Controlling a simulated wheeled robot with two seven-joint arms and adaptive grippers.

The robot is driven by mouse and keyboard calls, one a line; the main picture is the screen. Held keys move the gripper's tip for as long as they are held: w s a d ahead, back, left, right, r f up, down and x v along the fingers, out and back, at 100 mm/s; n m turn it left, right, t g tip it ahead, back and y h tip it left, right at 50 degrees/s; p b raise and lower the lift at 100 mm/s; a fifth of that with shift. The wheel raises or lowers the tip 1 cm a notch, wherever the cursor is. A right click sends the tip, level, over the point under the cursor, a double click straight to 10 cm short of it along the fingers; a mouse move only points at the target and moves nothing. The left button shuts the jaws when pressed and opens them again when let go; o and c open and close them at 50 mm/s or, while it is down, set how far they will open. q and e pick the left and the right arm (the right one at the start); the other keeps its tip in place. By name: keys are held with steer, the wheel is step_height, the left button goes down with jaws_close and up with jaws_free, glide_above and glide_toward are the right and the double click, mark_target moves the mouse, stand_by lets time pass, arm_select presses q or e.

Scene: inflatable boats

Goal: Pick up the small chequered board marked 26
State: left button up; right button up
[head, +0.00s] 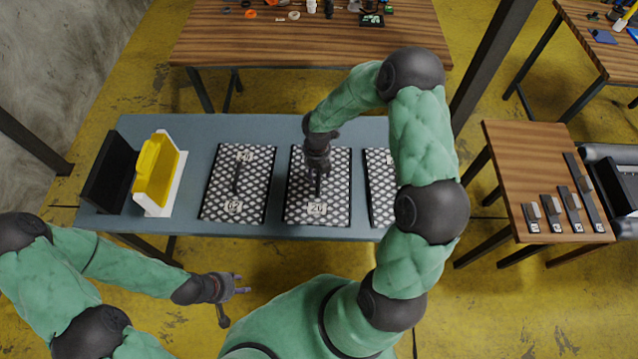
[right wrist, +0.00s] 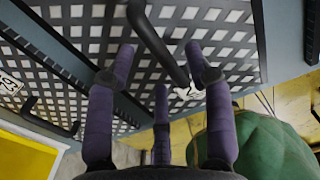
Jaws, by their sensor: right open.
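Several black-and-white chequered boards with black bar handles lie flat on the grey-blue table. The middle board (head: 335,205) carries a small label that looks like 26 or 20; in the right wrist view (right wrist: 215,35) the label is partly hidden by a finger. The left board (head: 252,182) has a label reading like 62. My right gripper (head: 318,180) is above the middle board, open, its purple fingers (right wrist: 160,65) on either side of the black handle (right wrist: 155,40). My left gripper (head: 240,284) is in front of the table, empty, its fingers apart.
A third chequered board (head: 380,190) is partly hidden behind my right arm. A yellow-and-white stand (head: 158,175) and a black panel (head: 108,172) stand at the table's left end. A wooden side table (head: 510,160) is at right; a wooden workbench (head: 290,45) is behind.

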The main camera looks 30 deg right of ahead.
mark_target(318, 176)
step_height(318, 176, down, 3)
steer(key=shift+f+b, duration=0.15)
steer(key=shift+b, duration=0.25)
jaws_close()
